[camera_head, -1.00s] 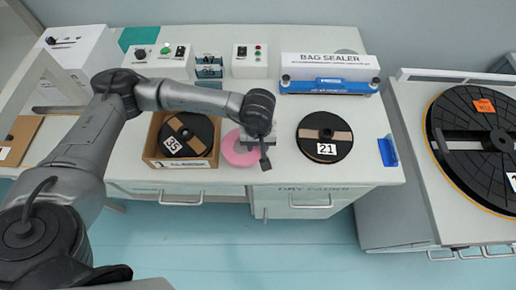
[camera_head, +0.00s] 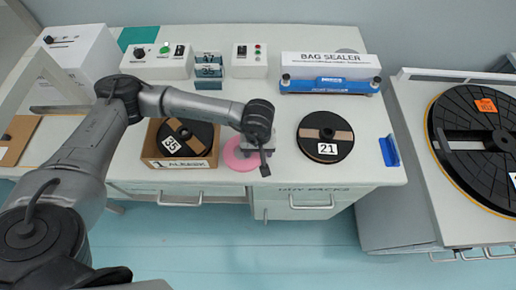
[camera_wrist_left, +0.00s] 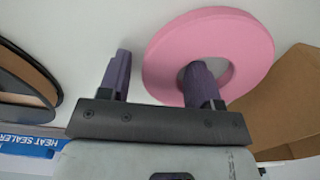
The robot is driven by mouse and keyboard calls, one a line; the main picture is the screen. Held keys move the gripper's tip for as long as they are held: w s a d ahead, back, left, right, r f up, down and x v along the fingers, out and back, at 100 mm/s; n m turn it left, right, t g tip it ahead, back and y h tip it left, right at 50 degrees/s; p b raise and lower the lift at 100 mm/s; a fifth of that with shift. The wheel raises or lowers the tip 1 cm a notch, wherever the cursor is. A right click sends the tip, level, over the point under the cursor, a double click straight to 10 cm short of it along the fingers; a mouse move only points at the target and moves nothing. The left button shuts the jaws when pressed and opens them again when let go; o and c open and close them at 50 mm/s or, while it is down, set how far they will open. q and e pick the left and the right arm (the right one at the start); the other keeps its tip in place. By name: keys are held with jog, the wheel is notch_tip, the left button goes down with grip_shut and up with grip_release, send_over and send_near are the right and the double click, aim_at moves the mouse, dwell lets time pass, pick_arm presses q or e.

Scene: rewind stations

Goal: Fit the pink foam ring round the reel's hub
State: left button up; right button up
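The pink foam ring (camera_head: 235,156) lies flat on the bench between a boxed reel and the reel labelled 21 (camera_head: 325,137). It also shows in the left wrist view (camera_wrist_left: 255,45). My left gripper (camera_wrist_left: 160,62) is open at the ring, with one purple finger over or in its hole and the other outside its rim; I cannot tell how deep they reach. In the head view the left gripper (camera_head: 262,160) partly covers the ring. A large black reel (camera_head: 480,135) lies on the right-hand station, with a slotted centre. My right gripper is not in view.
A cardboard box (camera_head: 150,153) holding a numbered black reel (camera_head: 184,140) stands just left of the ring. A bag sealer (camera_head: 328,70), a blue block (camera_head: 389,151) and control boxes (camera_head: 249,60) stand around the bench.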

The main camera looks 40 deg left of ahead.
pick_arm(q)
jog(key=shift+r+p, duration=0.25)
jog(key=shift+p, duration=0.05)
notch_tip(320, 180, up, 10)
jog(key=p, duration=0.1)
jog(key=shift+r+p, duration=0.25)
jog(key=shift+p, duration=0.1)
jog(key=shift+o, duration=0.7)
jog(key=shift+r, duration=0.65)
